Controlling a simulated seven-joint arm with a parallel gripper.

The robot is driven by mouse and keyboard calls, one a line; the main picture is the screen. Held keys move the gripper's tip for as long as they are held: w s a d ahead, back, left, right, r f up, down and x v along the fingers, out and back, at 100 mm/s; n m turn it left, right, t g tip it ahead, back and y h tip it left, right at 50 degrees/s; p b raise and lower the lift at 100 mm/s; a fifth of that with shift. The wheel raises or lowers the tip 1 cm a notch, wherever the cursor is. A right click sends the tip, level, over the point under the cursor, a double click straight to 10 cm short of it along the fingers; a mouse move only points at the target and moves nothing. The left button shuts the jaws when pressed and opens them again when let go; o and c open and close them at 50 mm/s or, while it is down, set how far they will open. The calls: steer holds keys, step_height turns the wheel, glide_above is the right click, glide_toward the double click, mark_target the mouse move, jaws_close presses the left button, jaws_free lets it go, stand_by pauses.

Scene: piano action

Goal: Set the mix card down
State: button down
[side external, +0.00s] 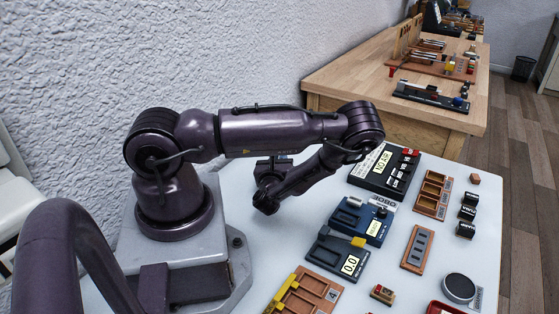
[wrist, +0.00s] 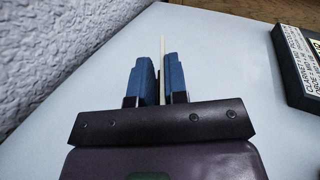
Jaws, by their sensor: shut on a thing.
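My gripper (wrist: 160,74) has two blue fingers closed on a thin cream card, taken to be the mix card (wrist: 162,48). The card is seen edge-on in the wrist view and stands upright between the fingers, its far edge reaching past the tips. Its face and any writing are hidden. In the side view my gripper (side external: 272,168) is over the far left part of the white table, left of the black box, partly behind my forearm. I cannot make out the card there, nor tell whether its lower edge touches the table.
A black box (side external: 406,178) reading "NO AIR" has a printed label; its corner shows in the wrist view (wrist: 292,75). Bare white table (wrist: 215,55) surrounds the fingers; a textured wall is left.

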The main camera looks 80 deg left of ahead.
steer(key=shift+f, duration=0.2)
steer(key=shift+f, duration=0.15)
steer(key=c, duration=1.1)
jaws_free()
steer(key=shift+c, duration=0.2)
